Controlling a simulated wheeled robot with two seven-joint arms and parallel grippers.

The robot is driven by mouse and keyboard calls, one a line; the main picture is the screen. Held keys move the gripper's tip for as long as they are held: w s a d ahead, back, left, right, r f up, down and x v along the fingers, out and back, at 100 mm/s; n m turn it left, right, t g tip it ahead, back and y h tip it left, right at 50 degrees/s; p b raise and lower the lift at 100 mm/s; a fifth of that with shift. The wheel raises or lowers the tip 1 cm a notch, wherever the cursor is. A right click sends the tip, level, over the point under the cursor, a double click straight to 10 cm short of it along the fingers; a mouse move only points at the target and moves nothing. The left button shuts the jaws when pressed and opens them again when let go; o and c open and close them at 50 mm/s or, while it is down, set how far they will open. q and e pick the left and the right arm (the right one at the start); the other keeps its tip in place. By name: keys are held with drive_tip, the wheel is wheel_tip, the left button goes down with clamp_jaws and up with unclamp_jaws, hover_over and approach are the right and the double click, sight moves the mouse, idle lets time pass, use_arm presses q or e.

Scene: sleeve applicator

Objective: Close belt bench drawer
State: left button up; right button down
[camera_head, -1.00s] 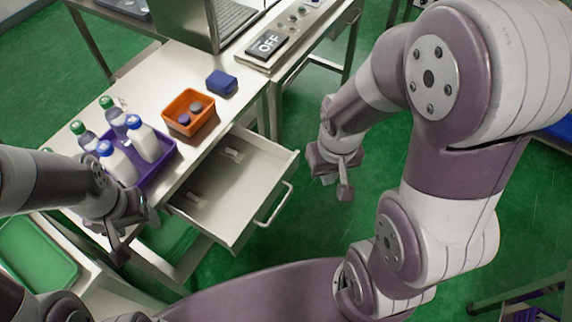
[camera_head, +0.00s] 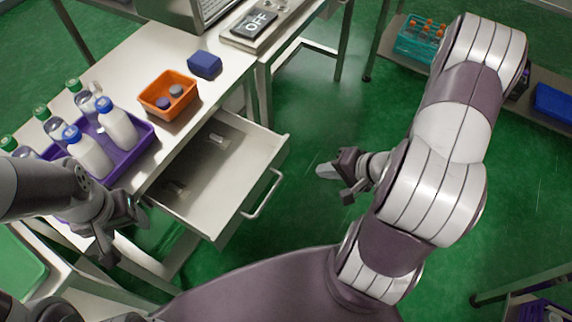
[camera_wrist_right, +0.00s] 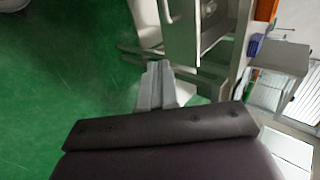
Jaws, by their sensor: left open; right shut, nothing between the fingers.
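The belt bench drawer (camera_head: 215,180) is pulled out of the white bench (camera_head: 120,68), with small items inside. Its bar handle (camera_head: 264,196) is on the front panel facing right. My right gripper (camera_head: 335,180) is shut and empty, to the right of the handle and apart from it. In the right wrist view, my shut fingers (camera_wrist_right: 156,86) point towards the drawer front (camera_wrist_right: 180,25), with a gap between. My left gripper (camera_head: 122,232) is open, at the near edge of the bench beside the drawer's left side; its fingers are partly hard to make out.
A purple tray (camera_head: 128,165) with several bottles and an orange bin (camera_head: 168,95) stand on the bench. A blue box (camera_head: 205,65) and a panel reading OFF (camera_head: 254,24) lie further back. A shelf with a teal rack (camera_head: 418,40) is at upper right. The green floor right of the drawer is clear.

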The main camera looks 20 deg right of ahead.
sight(276, 163)
drive_tip(key=b+x, duration=0.1)
drive_tip(key=x, duration=0.3)
drive_tip(key=w+r+b+x, duration=0.1)
drive_tip(key=x, duration=0.3)
drive_tip(key=a+b+x, duration=0.1)
drive_tip(key=x, duration=0.3)
drive_tip(key=shift+w+r+b, duration=0.25)
drive_tip(key=shift+b, duration=0.05)
drive_tip(key=shift+w+a, duration=0.25)
drive_tip(key=shift+w+a+r, duration=0.1)
drive_tip(key=shift+w+a, duration=0.25)
drive_tip(key=shift+w, duration=0.05)
drive_tip(key=w+a+p, duration=0.1)
drive_tip(key=w+a, duration=0.3)
drive_tip(key=w, duration=0.1)
drive_tip(key=w+a+p, duration=0.2)
drive_tip(key=w+a, duration=0.2)
drive_tip(key=w, duration=0.2)
drive_tip(key=w+a+p, duration=0.2)
drive_tip(key=w+a, duration=0.2)
drive_tip(key=w, duration=0.1)
drive_tip(key=shift+w+a, duration=0.2)
drive_tip(key=shift+a, duration=0.15)
drive_tip(key=shift+w, duration=0.1)
drive_tip(key=shift+a+r, duration=0.1)
